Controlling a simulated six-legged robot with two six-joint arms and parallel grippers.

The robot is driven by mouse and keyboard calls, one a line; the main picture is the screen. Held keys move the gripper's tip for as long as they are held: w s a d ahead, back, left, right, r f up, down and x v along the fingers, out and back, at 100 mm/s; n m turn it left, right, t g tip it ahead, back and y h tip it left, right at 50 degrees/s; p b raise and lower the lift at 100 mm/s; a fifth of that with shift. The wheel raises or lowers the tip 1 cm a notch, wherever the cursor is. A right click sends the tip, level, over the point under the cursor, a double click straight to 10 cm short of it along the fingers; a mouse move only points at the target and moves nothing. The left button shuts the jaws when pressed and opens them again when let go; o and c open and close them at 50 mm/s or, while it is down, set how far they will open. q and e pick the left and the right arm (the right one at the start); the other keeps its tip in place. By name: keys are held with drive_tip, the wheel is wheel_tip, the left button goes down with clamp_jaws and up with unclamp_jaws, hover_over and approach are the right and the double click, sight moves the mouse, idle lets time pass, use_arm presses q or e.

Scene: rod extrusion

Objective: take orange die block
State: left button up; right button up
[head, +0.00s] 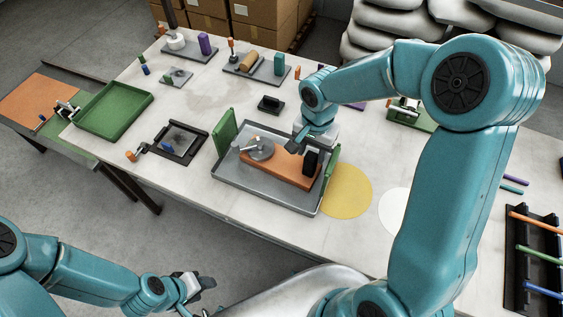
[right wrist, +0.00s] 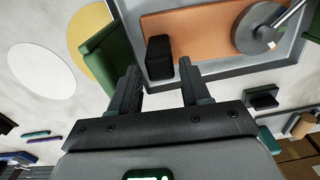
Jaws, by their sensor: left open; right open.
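An orange slab (head: 278,172) lies in a grey tray (head: 262,191) on the table. It carries a grey round disc with a lever (head: 259,148) and a black block (head: 311,162). The orange slab shows in the right wrist view (right wrist: 203,28), with the black block (right wrist: 159,58) ahead of the fingers. I cannot tell if this slab is the die block. My right gripper (head: 299,143) is open over the tray's far side; in the wrist view (right wrist: 159,84) nothing is between its fingers. My left gripper (head: 205,287) is open and empty, off the table's near edge.
Green panels (head: 225,132) stand at the tray's sides. A yellow disc (head: 347,192) and a white disc (head: 396,209) lie to its right. A black frame (head: 180,143) and a green tray (head: 114,107) are left. A rod rack (head: 532,258) is at far right.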

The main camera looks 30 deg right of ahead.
sight(311, 156)
wheel_tip(311, 156, down, 4)
drive_tip(key=shift+s+f+b, duration=0.1)
drive_tip(key=shift+f+b, duration=0.05)
drive_tip(key=shift+b, duration=0.9)
drive_tip(key=shift+w+f, duration=0.2)
drive_tip(key=shift+f, duration=0.05)
drive_tip(key=shift+r, duration=0.1)
drive_tip(key=shift+s+a+r, duration=0.1)
drive_tip(key=shift+s, duration=0.1)
drive_tip(key=c, duration=0.4)
clamp_jaws()
drive_tip(key=shift+w, duration=0.15)
